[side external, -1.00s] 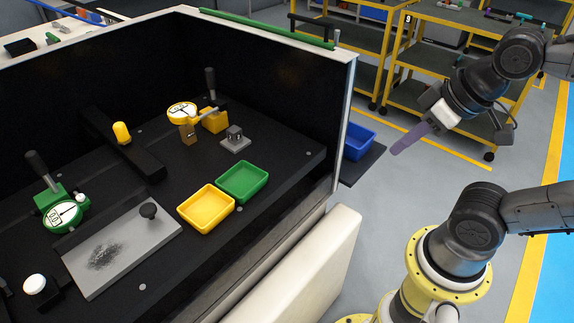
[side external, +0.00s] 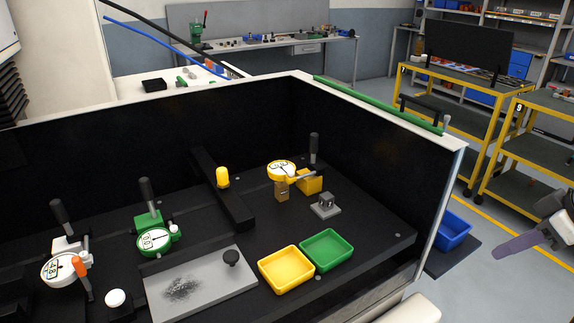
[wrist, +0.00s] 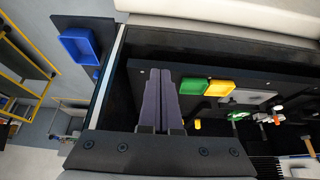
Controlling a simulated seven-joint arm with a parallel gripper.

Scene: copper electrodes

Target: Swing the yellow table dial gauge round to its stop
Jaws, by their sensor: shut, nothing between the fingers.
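The yellow table dial gauge (side external: 282,171) stands at the back of the black bench, with a round white face in a yellow rim. An arm joins it to a yellow block (side external: 309,181) with a black upright handle (side external: 314,150). A brass-coloured block (side external: 281,190) is just below the dial. I cannot make out the stop. My gripper (side external: 497,253) has long purple fingers, shut and empty. It is outside the enclosure at right, well away from the gauge. The wrist view shows the fingers (wrist: 160,75) side by side; I cannot pick out the gauge there.
A black enclosure wall (side external: 430,190) separates my gripper from the gauge. A yellow tray (side external: 286,270), a green tray (side external: 330,250) and a small metal fixture (side external: 325,206) are in front of the gauge. A green gauge (side external: 155,240) and white gauge (side external: 60,270) are left. A blue bin (side external: 455,232) is outside.

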